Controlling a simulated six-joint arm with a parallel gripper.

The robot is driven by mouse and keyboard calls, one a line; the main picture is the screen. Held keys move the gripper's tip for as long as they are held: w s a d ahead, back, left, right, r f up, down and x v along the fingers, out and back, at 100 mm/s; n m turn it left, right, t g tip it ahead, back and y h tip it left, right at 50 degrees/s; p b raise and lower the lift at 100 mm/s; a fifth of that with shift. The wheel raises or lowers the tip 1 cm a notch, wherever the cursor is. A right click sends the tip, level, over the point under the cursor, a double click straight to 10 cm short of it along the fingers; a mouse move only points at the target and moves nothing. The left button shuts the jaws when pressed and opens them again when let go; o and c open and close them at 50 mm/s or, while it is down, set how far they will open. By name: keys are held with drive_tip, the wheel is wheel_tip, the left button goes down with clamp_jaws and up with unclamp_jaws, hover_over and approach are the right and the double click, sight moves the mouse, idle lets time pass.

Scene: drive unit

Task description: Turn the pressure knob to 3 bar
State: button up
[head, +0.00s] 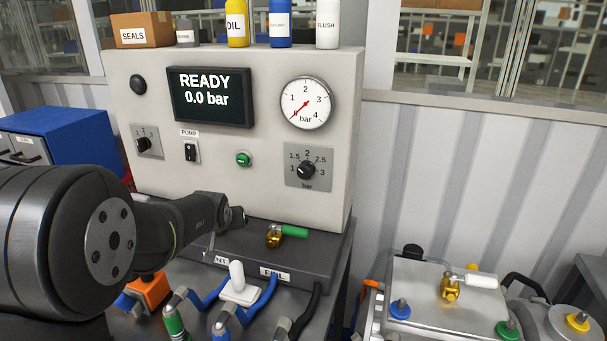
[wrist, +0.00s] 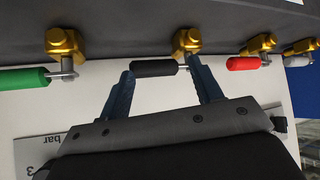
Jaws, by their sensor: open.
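The pressure knob (head: 307,170) is a black knob on a grey plate marked 1 to 3 bar, at the lower right of the panel. Its pointer seems to face left, near the 1. The display (head: 211,97) reads READY, 0.0 bar, and the gauge (head: 306,103) needle is at 0. My gripper (wrist: 160,72) is open, its two blue fingers apart on either side of a black valve handle (wrist: 154,69) in the wrist view; contact cannot be told. My arm hides the fingers in the head view. The knob is out of the wrist view; only the plate's corner (wrist: 46,150) shows.
A green-handled valve (head: 293,231) stands on the ledge below the knob. Red (wrist: 243,63) and white (wrist: 298,61) valve handles show in the wrist view. A pump switch (head: 191,152), green button (head: 243,159) and selector (head: 144,145) sit left of the knob.

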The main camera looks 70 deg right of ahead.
drive_tip(key=s+r+m+h, duration=0.1)
drive_tip(key=s+r+h, duration=0.4)
drive_tip(key=s, duration=0.3)
drive_tip(key=m+g+h, duration=0.2)
drive_tip(key=g+h, duration=0.1)
drive_tip(key=h, duration=0.2)
approach(304, 173)
drive_tip(key=d, duration=1)
drive_tip(key=shift+w, duration=0.1)
drive_tip(key=c, duration=1)
